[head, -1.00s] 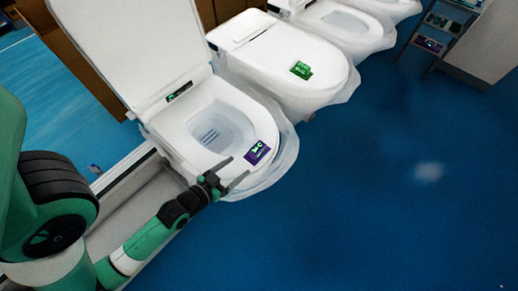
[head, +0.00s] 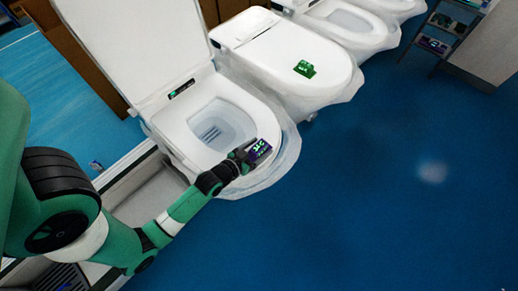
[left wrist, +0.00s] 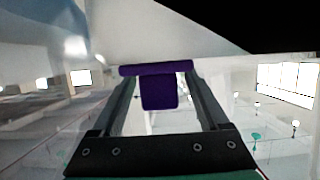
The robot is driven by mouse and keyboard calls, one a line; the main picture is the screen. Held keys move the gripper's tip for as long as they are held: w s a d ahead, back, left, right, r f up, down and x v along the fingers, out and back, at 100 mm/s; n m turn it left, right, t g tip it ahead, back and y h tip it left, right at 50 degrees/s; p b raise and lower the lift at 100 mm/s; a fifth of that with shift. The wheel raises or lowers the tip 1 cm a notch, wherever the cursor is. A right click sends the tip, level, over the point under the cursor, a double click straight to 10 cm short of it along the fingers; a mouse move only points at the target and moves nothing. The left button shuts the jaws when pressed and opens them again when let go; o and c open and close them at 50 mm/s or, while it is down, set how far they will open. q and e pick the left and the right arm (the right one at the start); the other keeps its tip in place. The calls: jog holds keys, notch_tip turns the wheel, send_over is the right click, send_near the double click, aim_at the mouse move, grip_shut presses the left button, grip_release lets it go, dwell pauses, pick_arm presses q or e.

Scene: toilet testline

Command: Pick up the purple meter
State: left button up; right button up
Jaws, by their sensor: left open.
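The purple meter (head: 259,149), with a lit green display, sits on the front right rim of the nearest toilet (head: 180,135), whose lid is raised. My left gripper (head: 246,155) is at the meter's left side in the head view. In the left wrist view the purple meter (left wrist: 158,88) shows between the two fingers of my left gripper (left wrist: 157,85), near their tips. The fingers are apart, one on each side of its narrower part; I cannot tell whether they touch it. My right gripper is not in view.
A green meter (head: 304,68) rests on the closed lid of the neighbouring toilet (head: 285,50). More toilets stand behind it. A shelf with small devices (head: 443,30) is at the upper right. The blue floor (head: 390,180) at the right is clear.

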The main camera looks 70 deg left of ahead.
aim_at(259, 146)
pick_arm(q)
grip_shut()
jog(key=shift+r, duration=0.5)
notch_tip(259, 146, up, 3)
jog(key=shift+f+p, duration=0.1)
jog(key=shift+p, duration=0.65)
jog(key=s+d+r, duration=0.1)
jog(key=d+r+p, duration=0.1)
jog(key=r, duration=0.1)
jog(key=s+d+r, duration=0.1)
jog(key=shift+s+d+r, duration=0.1)
jog(key=shift+s+r, duration=0.1)
jog(key=shift+s, duration=0.15)
jog(key=s+d+r, duration=0.5)
jog(key=s+d, duration=0.1)
jog(key=d, duration=0.1)
jog(key=shift+s+d+p, duration=0.15)
jog(key=shift+s+p, duration=0.2)
jog(key=shift+f, duration=0.1)
